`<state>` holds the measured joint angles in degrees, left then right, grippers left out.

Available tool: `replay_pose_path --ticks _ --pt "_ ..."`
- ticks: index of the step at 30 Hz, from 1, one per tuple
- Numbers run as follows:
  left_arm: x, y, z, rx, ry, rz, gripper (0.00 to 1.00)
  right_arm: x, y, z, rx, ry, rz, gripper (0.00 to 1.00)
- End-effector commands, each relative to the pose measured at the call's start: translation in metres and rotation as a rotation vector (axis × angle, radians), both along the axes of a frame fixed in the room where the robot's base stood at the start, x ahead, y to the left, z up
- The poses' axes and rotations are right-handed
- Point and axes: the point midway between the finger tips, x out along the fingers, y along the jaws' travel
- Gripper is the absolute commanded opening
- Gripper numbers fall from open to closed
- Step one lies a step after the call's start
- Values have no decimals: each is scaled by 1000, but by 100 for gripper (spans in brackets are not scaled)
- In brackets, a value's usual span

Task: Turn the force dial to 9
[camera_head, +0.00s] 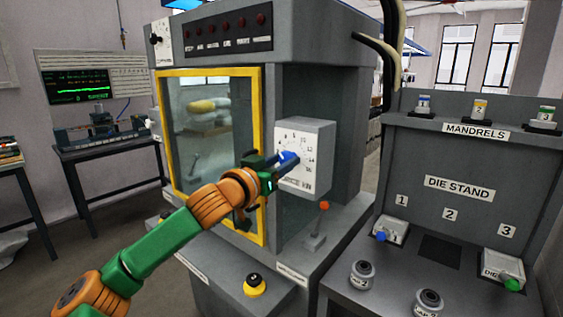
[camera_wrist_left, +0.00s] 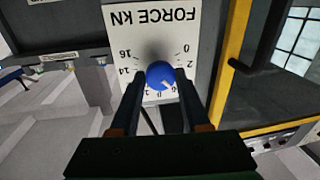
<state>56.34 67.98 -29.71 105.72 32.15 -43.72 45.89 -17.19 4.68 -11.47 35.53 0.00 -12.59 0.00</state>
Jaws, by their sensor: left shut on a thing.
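The force dial is a blue knob (camera_head: 289,157) on a white numbered face (camera_head: 308,150) on the front of a grey box on the machine. My left gripper (camera_head: 281,163) reaches it from the left, with its fingers at the knob. In the left wrist view the blue knob (camera_wrist_left: 160,74) sits between the two dark fingers of my left gripper (camera_wrist_left: 159,80), which is shut on it. The face appears upside down there, with "FORCE KN" at the top. A small pale mark shows on the knob's lower side; the fingers hide nearby numbers, so I cannot read its setting. My right gripper is not in view.
A yellow-framed glass door (camera_head: 263,160) stands left of the dial. Below the dial is a red-tipped lever (camera_head: 324,206). A yellow-based button (camera_head: 254,286) is at the front. The die stand (camera_head: 455,165) is at right, with mandrels and dies.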

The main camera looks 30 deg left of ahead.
Motion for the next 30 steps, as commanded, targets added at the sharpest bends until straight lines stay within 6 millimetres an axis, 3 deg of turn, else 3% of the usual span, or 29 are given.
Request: replay_pose_path --ticks 30 --pt "0 2 2 839 -69 4 0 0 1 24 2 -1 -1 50"
